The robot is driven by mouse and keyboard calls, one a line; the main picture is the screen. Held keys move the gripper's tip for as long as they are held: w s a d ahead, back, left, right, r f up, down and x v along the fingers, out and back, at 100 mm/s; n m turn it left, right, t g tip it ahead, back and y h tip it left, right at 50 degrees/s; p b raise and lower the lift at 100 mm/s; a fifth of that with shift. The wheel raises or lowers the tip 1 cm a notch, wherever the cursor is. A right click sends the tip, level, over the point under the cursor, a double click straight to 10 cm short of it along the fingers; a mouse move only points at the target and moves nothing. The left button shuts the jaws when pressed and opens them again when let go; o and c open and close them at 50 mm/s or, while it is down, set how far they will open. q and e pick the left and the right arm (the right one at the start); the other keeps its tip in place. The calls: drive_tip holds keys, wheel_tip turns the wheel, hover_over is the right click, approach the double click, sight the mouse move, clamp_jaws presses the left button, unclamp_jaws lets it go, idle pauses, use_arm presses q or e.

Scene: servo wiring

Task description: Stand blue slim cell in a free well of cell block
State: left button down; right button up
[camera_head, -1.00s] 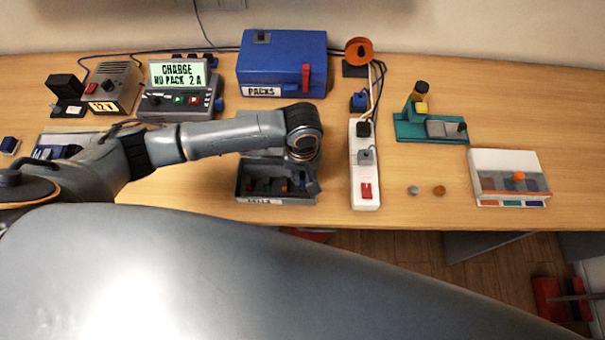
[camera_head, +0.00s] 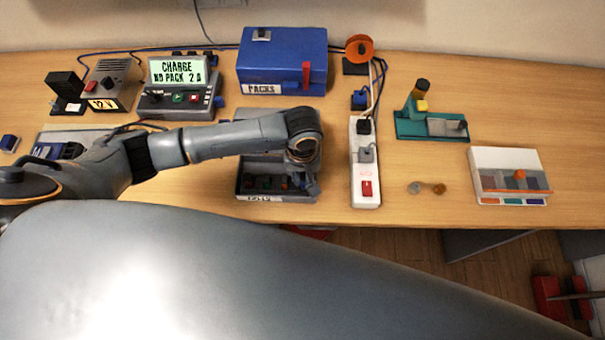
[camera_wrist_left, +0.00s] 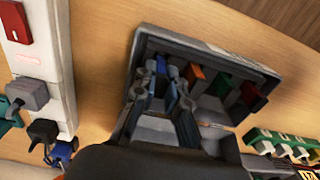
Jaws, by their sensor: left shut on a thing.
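My left gripper (camera_head: 313,188) reaches down into the right part of the grey tray labelled as cells (camera_head: 243,183). In the left wrist view its fingers (camera_wrist_left: 168,82) are shut on a slim blue cell (camera_wrist_left: 172,73), which is largely hidden between them. The held cell is still low among the tray's walls (camera_wrist_left: 140,52). An orange, a green and a red cell stand beside it. A green block with several pale round tops (camera_wrist_left: 285,145) lies beside the tray; I cannot tell whether this is the cell block. My arm hides that area in the head view. My right gripper is not in view.
A white power strip (camera_head: 365,187) stands close to the tray's right. A blue packs box (camera_head: 285,55) and a charger (camera_head: 180,95) stand behind. A teal fixture (camera_head: 410,125) and a white box (camera_head: 505,160) are farther right. The table's front edge is close.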

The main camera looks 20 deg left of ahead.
sight(303, 177)
use_arm(q)
drive_tip(key=shift+f, duration=0.7)
drive_tip(key=c, duration=1.3)
unclamp_jaws()
drive_tip(key=shift+r, duration=0.1)
wheel_tip(303, 177, up, 12)
drive_tip(key=shift+f, duration=0.1)
